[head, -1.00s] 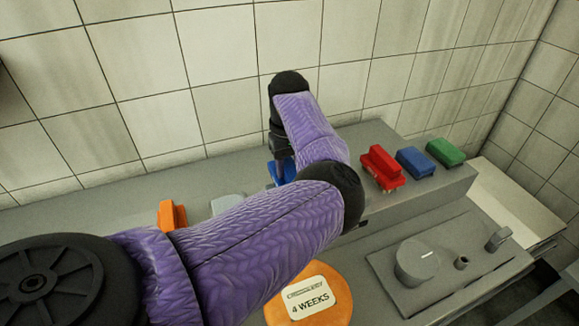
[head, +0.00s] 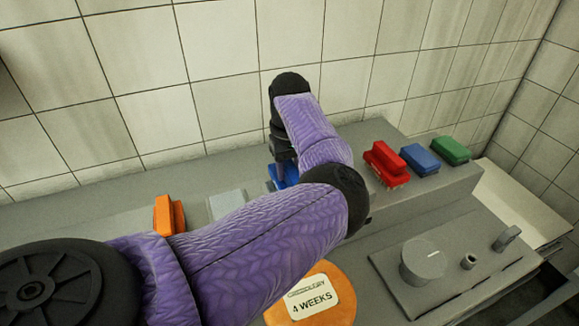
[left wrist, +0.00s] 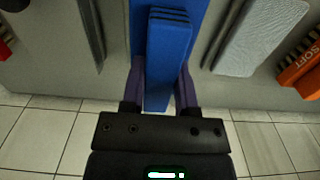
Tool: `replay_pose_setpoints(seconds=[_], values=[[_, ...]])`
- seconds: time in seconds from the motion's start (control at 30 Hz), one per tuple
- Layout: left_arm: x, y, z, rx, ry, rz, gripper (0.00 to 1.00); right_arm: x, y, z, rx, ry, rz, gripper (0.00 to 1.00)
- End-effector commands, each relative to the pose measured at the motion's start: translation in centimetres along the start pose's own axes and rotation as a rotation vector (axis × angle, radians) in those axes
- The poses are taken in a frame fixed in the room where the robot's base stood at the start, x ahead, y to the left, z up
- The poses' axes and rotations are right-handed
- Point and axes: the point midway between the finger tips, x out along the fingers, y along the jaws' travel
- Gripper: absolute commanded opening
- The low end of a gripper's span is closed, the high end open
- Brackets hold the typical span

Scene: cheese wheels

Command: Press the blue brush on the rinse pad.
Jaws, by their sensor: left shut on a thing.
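My left gripper (left wrist: 160,90) is shut on the handle of a blue brush (left wrist: 168,58), with a finger on each side. In the head view the blue brush (head: 289,172) shows only partly past my purple-sleeved arm, low over the grey ledge. A wider blue part lies beyond the handle in the left wrist view. A pale grey pad (head: 227,204) lies left of the brush in the head view and to its right in the left wrist view (left wrist: 262,35). I cannot tell whether the brush touches anything below. My right gripper is not in view.
An orange brush (head: 168,215) stands beyond the pale pad. Red (head: 386,165), blue (head: 419,158) and green (head: 451,150) pieces stand on the ledge (head: 100,205) at right. A round orange item labelled "4 WEEKS" (head: 334,277) lies in front. A tiled wall rises behind.

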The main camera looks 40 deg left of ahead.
Motion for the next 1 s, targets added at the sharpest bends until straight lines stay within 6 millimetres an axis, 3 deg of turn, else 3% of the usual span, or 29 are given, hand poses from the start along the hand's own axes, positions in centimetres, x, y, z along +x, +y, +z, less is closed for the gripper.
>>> replay_pose_setpoints(seconds=[1.0], values=[[0.85,0.01,-0.02,0.000,0.000,0.000,0.00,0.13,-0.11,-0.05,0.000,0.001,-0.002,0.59]])
